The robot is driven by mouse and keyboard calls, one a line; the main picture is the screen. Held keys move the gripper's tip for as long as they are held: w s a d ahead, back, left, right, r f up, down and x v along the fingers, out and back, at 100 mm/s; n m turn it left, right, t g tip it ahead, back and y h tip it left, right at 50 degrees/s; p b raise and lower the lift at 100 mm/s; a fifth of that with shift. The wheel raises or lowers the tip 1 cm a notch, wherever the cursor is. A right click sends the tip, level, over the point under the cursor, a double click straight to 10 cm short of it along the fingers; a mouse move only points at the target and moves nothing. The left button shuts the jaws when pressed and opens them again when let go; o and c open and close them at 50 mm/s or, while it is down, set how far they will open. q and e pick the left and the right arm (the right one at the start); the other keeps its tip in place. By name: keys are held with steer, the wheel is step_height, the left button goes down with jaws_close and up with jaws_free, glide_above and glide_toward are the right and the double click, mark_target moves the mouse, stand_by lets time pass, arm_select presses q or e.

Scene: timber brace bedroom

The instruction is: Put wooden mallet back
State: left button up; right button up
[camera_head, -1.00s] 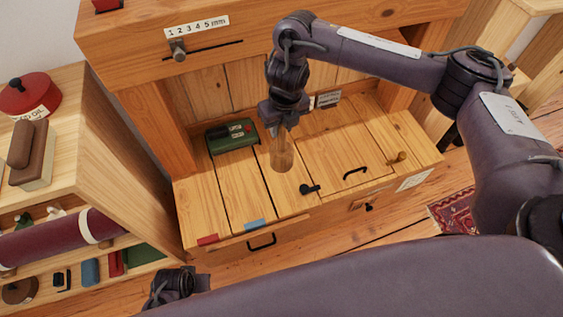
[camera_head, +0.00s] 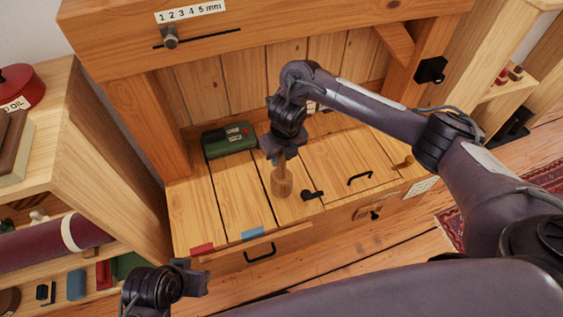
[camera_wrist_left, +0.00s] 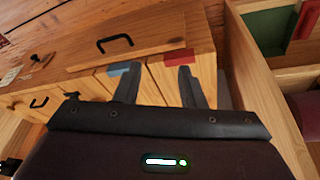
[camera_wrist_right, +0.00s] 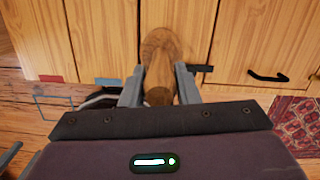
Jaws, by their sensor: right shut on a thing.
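The wooden mallet (camera_head: 282,184) hangs head down from my right gripper (camera_head: 275,154), over the bench top in the head view. Its head is low over the planks; I cannot tell whether it touches them. In the right wrist view the mallet (camera_wrist_right: 160,58) lies between the two fingers of my right gripper (camera_wrist_right: 159,84), which are shut on its handle. My left gripper (camera_wrist_left: 158,80) is open and empty in the left wrist view, near the bench's front edge with the blue and red patches. Only part of it shows in the head view.
A green box (camera_head: 229,140) stands at the back left of the bench top (camera_head: 205,205). A black knob (camera_head: 313,195) and a black handle (camera_head: 360,178) are right of the mallet. A shelf unit (camera_head: 105,180) stands at the left. An upper beam (camera_head: 270,32) crosses above the bench.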

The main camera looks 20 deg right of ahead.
steer(key=shift+f, duration=0.75)
arm_select(q)
steer(key=shift+w+d+f+t, duration=0.15)
steer(key=shift+w+d+t, duration=0.15)
steer(key=shift+d, duration=0.25)
arm_select(e)
steer(key=shift+r, duration=0.15)
steer(key=o, duration=0.6)
steer(key=shift+f, duration=0.25)
steer(key=o, duration=0.5)
steer(key=shift+c, duration=0.2)
arm_select(q)
steer(key=shift+d, duration=0.1)
arm_select(e)
steer(key=shift+r, duration=0.1)
